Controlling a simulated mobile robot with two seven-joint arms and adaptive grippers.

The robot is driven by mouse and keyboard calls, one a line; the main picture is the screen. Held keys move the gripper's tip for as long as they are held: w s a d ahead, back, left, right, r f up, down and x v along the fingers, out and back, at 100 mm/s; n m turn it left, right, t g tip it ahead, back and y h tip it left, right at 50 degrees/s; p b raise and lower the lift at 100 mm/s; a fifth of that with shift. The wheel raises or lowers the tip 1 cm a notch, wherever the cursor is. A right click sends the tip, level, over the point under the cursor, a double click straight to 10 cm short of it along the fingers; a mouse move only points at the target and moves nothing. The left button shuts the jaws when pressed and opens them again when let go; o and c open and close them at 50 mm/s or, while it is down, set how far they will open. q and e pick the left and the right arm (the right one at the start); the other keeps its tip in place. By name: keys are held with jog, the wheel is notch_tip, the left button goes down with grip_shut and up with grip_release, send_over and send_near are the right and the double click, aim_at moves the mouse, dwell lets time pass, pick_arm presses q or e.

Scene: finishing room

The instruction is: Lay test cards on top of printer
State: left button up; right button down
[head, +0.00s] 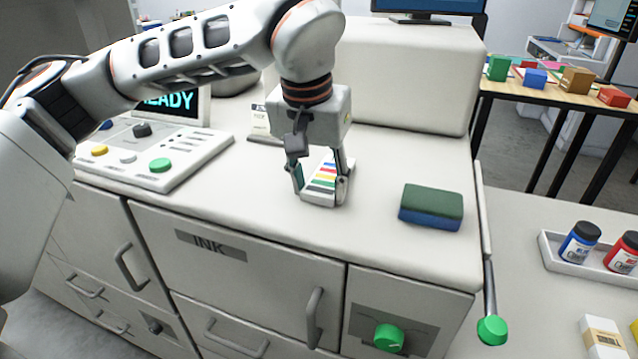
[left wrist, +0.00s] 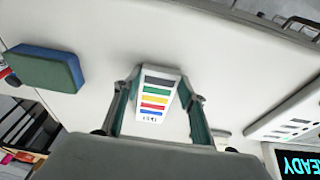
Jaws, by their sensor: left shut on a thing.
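The test cards (head: 322,181) are a small white stack with coloured stripes. They are at the top surface of the printer (head: 400,150), a large off-white machine with an INK label on its front. My left gripper (head: 321,186) points down with its fingers on either side of the cards and is shut on them. The cards also show between the fingers in the left wrist view (left wrist: 157,95). I cannot tell whether their underside touches the printer. My right gripper is not in view.
A green and blue sponge-like block (head: 431,206) lies on the printer to the right of the cards. A control panel (head: 155,150) with coloured buttons is on the left. A tray (head: 568,262) of ink bottles stands at the right. The printer top between the cards and block is clear.

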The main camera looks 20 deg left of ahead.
pick_arm(q)
jog(key=shift+s+r, duration=0.1)
jog(key=o, duration=1.5)
jog(key=shift+o, duration=0.2)
jog(key=p+v, duration=0.1)
jog(key=v, duration=1.1)
jog(key=shift+p, duration=0.35)
